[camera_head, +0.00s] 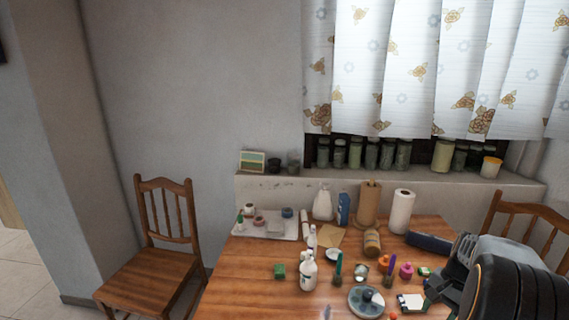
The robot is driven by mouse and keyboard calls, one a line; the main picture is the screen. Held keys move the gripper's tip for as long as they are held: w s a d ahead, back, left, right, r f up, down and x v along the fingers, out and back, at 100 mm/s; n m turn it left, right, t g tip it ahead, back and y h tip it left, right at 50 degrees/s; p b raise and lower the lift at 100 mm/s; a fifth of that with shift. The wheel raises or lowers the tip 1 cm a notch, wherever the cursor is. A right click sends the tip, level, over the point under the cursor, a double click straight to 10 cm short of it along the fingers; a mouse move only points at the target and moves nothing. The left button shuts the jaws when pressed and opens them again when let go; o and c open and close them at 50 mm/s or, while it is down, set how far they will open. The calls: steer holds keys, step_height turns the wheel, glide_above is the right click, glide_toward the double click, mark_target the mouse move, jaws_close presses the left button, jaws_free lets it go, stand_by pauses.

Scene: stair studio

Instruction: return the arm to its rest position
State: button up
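My arm fills the lower right corner of the head view, as dark and grey links in front of the table's right part. The end of my gripper (436,291) seems to show at the arm's left edge, beside a small white and dark item on the table. Its fingers are too small and too covered to tell whether they are open or shut. I cannot tell whether it holds anything.
A wooden table (247,268) carries bottles, jars, rolls and a white tray (272,233). A wooden chair (152,270) stands at the left, another chair (527,213) at the right. Jars line the sill (420,180) behind. Floor at the far left is clear.

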steer(key=s+a+r+n+t+h, duration=0.1)
steer(key=s+a+r+n, duration=0.1)
steer(key=a, duration=0.6)
steer(key=s+a+r+n+t+h+p, duration=0.1)
steer(key=s+a+r+n+t, duration=0.1)
steer(key=a+n, duration=0.3)
steer(key=s+a+r+n+t+p, duration=0.1)
steer(key=s+a+r+n, duration=0.2)
steer(key=a, duration=0.8)
steer(key=shift+r+n+t+h, duration=0.3)
steer(key=shift+r+n+h, duration=0.1)
steer(key=shift+r+n, duration=0.4)
